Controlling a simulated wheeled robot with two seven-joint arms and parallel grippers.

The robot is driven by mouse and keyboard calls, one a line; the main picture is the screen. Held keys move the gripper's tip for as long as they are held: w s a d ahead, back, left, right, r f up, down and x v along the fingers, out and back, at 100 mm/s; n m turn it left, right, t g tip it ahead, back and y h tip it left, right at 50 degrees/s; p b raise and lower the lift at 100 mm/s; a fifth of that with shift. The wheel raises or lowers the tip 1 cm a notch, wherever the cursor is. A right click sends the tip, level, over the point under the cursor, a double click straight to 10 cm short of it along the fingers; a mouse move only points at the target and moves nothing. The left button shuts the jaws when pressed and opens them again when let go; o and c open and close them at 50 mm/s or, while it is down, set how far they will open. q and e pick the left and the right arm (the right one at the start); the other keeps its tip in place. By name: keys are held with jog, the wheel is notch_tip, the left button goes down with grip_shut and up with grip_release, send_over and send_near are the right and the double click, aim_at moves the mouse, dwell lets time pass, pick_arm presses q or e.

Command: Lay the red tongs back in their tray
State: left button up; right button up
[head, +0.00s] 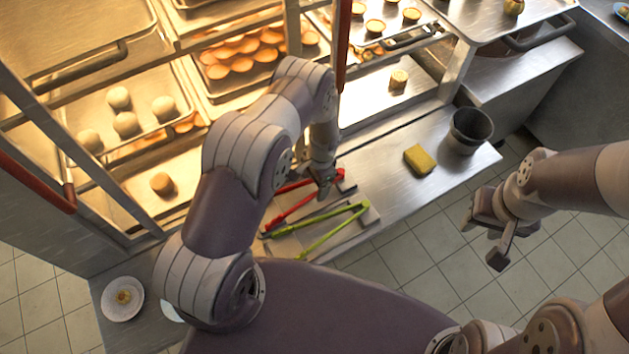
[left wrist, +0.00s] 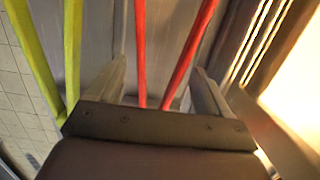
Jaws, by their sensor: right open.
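The red tongs (head: 290,213) lie with legs spread on the grey tray (head: 371,214), beside the lime-green tongs (head: 335,230). My left gripper (head: 324,190) is over the red tongs near their joined end. In the left wrist view, the red tongs (left wrist: 140,45) run between the two separated fingers of my left gripper (left wrist: 163,88), with gaps showing beside the legs. The green tongs (left wrist: 72,50) are left of the fingers there. The fingertips' contact with the tongs or tray cannot be made out. My right gripper (head: 484,238) is open and empty over the floor.
A yellow sponge (head: 420,160) and a dark pot (head: 470,130) stand on the counter right of the tray. A lit rack with pastry trays (head: 150,140) rises behind the tongs. A plate (head: 123,298) sits at lower left.

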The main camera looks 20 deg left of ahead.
pick_arm(q)
notch_tip(320, 180, up, 13)
jog(key=w+d, duration=0.1)
jog(key=shift+w+f+b, duration=0.2)
jog(key=shift+b, duration=0.2)
jog(key=shift+d, duration=0.1)
jog(key=s+a+r+n+t+h, duration=0.1)
jog(key=s+r+n, duration=0.7)
jog(key=s+r, duration=0.8)
jog(key=shift+a+r+t, duration=0.6)
jog(key=shift+r+t, duration=0.2)
jog(key=shift+r, duration=0.1)
jog(key=shift+s, duration=0.25)
